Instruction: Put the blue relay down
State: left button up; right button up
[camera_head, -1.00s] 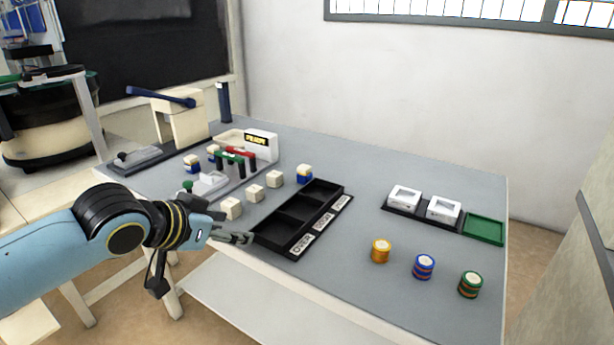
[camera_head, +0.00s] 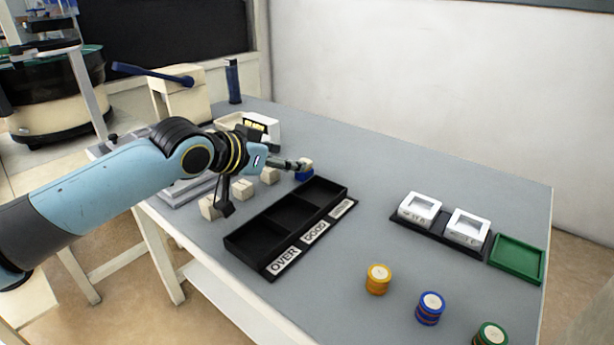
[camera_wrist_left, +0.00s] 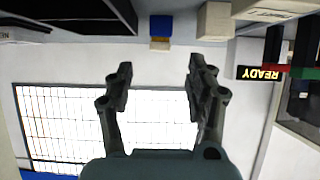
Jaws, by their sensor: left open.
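A blue relay (camera_head: 304,176), blue below with a pale top, stands upright on the grey table behind the black three-compartment tray (camera_head: 240,246). In the left wrist view, which is upside down, the relay (camera_wrist_left: 160,26) shows small at the top, beyond the fingers. My left gripper (camera_head: 301,165) is at the relay in the head view and partly covers it. In the wrist view the fingers (camera_wrist_left: 158,78) are apart with nothing between them. Whether a fingertip touches the relay cannot be told. My right gripper is out of view.
Cream blocks (camera_head: 239,190) stand left of the tray, partly behind my arm. Two white fixtures (camera_head: 419,209) and a green tray (camera_head: 517,260) are at the right. Orange (camera_head: 377,279), blue (camera_head: 430,308) and green (camera_head: 490,335) stacks stand in front. The table between is clear.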

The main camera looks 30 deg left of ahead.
aim_at(304, 173)
pick_arm(q)
jog(key=shift+x, duration=0.8)
jog(key=b+x, duration=0.2)
jog(key=x, duration=0.3)
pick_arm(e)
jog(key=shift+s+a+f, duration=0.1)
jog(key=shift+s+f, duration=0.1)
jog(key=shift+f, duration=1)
pick_arm(q)
jog(key=shift+s+r, duration=0.1)
